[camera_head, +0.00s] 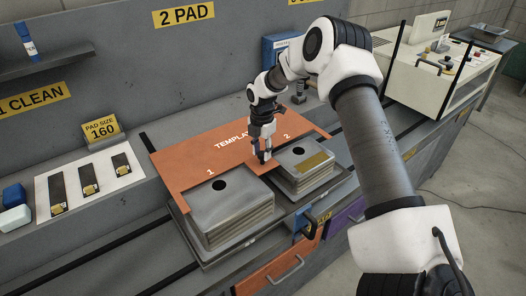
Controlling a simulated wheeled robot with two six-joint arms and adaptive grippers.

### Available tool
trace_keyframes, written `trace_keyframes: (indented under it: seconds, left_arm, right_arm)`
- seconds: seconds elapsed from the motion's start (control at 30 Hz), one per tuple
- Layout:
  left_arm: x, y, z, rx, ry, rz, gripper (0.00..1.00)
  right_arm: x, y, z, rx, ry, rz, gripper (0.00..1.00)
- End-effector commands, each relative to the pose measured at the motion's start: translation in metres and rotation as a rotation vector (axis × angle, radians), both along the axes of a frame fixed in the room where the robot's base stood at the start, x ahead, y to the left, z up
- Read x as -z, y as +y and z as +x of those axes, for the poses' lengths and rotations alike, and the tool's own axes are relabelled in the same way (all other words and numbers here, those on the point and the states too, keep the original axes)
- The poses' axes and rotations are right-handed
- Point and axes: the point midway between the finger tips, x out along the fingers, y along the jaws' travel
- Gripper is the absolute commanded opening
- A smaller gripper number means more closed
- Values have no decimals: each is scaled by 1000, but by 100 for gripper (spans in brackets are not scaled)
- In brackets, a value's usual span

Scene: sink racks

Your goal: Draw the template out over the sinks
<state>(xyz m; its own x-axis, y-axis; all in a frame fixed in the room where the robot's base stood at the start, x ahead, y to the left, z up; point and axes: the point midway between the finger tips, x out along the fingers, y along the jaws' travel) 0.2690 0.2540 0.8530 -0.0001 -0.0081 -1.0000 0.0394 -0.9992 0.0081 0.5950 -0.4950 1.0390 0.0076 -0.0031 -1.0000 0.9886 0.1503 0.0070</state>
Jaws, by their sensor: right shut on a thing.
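The orange template (185,169) is a flat sheet marked TEMPLATE, 1 and 2, lying behind and partly over two stacks of metal sinks. The left sink stack (228,211) stands in front of the number 1. The right sink stack (306,176) stands near the number 2 and has a yellowish patch on top. My right gripper (262,158) points down at the template's front part between the two stacks and is shut on it. The exact grip is small and hard to see. My left gripper is not in view.
A white panel (68,183) with several pads lies at the left by a PAD SIZE 160 sign (101,130). Blue and white blocks sit at the far left edge. A cream machine (428,75) stands at the back right. An orange drawer (278,274) is below the sinks.

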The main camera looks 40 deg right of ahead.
Motion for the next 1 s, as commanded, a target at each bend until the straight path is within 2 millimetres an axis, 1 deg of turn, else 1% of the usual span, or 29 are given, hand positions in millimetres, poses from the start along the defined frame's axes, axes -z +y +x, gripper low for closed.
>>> trace_keyframes:
  seconds: [0.03, 0.27, 0.3, 0.33, 0.63, 0.73, 0.77, 0.87, 1.0]
  left_arm:
    - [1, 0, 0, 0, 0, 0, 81]
    - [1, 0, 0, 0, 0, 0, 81]
    - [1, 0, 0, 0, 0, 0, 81]
    - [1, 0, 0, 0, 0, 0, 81]
    - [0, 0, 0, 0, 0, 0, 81]
    - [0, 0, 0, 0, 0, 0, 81]
    - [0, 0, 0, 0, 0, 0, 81]
    - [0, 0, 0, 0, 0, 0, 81]
    - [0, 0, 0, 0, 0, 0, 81]
  right_arm:
    - [7, 2, -6, 0, 19, 6, 0]
    - [8, 2, -7, 0, 23, 8, 0]
    - [8, 2, -7, 0, 24, 7, 48]
    - [8, 2, -7, 0, 24, 7, 59]
    - [3, 1, -4, 0, 13, 4, 59]
    - [-6, 1, -3, 0, 11, 4, 59]
    - [-10, 1, -3, 0, 10, 4, 59]
    - [-32, 1, -3, 1, 8, 4, 59]
    - [-70, 0, -3, 0, 9, 4, 59]
